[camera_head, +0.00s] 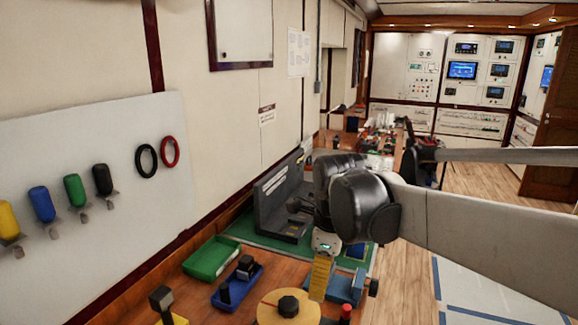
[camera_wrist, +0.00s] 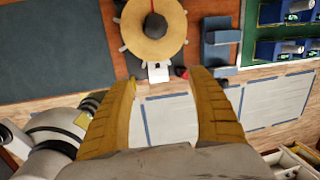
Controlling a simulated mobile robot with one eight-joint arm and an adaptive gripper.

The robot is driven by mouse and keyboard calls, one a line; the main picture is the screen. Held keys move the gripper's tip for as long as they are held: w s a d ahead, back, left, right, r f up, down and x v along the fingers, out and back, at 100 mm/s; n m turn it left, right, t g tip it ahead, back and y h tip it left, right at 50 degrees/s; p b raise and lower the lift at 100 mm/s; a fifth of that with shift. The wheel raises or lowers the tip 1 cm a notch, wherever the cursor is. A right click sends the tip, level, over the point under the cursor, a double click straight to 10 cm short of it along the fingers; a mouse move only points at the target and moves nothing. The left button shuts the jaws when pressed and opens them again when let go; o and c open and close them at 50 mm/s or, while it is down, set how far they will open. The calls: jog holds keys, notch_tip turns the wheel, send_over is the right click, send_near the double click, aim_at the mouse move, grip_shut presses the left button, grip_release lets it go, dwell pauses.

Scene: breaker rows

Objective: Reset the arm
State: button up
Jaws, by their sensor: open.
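My arm reaches in from the right of the head view, with a pale link and dark, rounded joints near the middle. My gripper (camera_head: 321,276) hangs below those joints with a yellow finger pointing down, above the wooden workbench. In the wrist view my gripper (camera_wrist: 162,75) shows two yellow fingers spread wide apart, with nothing between them. Beyond the fingertips lies a round tan disc (camera_wrist: 142,42) with a dark knob. The same disc (camera_head: 272,309) shows in the head view, just below and left of the gripper.
A green tray (camera_head: 212,258) and a blue tray (camera_head: 238,290) lie on the bench. A dark grey fixture (camera_head: 282,200) stands behind. A pegboard (camera_head: 90,150) with coloured-handled tools is at left. Taped floor (camera_head: 500,285) is open at right.

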jog(key=s+d+f+n+t+b, duration=0.1)
jog(key=s+d+f+n+t, duration=0.1)
jog(key=s+d+n, duration=0.4)
jog(key=s+d+f+n+t+b, duration=0.1)
jog(key=s+d+f+n+t, duration=0.2)
jog(key=n, duration=1.2)
jog(key=s+d+f, duration=0.1)
jog(key=s+d, duration=0.2)
jog(key=s, duration=0.3)
jog(key=shift+s+f+n, duration=0.2)
jog(key=shift+s+n, duration=0.1)
jog(key=shift+s, duration=0.1)
